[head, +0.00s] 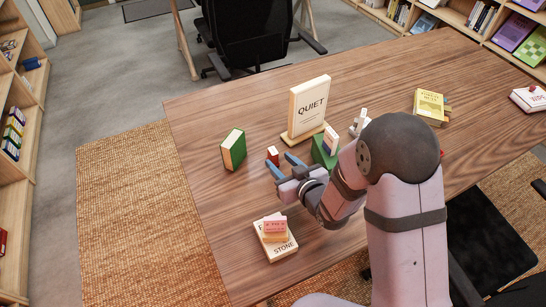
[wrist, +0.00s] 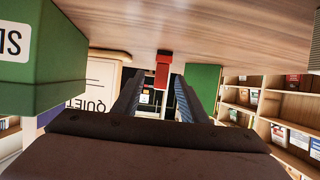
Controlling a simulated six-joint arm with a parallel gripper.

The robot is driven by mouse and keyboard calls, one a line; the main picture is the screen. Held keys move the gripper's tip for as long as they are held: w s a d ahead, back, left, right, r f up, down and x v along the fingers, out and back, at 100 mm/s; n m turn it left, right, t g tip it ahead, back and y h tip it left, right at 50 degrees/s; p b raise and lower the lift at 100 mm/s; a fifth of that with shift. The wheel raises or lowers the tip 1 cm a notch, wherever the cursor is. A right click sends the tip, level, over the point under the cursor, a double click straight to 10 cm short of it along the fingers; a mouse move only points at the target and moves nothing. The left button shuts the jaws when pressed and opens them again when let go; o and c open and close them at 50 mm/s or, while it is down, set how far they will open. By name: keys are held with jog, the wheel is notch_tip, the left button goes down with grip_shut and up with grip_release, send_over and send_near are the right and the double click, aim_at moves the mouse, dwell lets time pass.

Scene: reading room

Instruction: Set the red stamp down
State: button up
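The red stamp (head: 272,153) stands upright on the wooden table, just past the fingertips of my gripper (head: 281,162). It also shows in the wrist view (wrist: 162,72), where the tabletop is at the top of the picture. There my gripper (wrist: 157,86) has its two fingers apart, with the stamp lined up in the gap between their tips. Neither finger visibly touches the stamp. Whether it is partly between the tips or wholly beyond them I cannot tell. The gripper is low, close to the tabletop.
A green book (head: 233,149) stands left of the stamp, and a QUIET sign (head: 309,106) behind it. A green holder (head: 321,153) is close right of my gripper. Books with a pink block (head: 274,228) lie in front. The left front table is clear.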

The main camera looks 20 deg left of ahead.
aim_at(276, 159)
jog(key=shift+p+x, duration=0.6)
jog(key=shift+x, duration=2)
jog(key=shift+s+a, duration=0.1)
grip_shut()
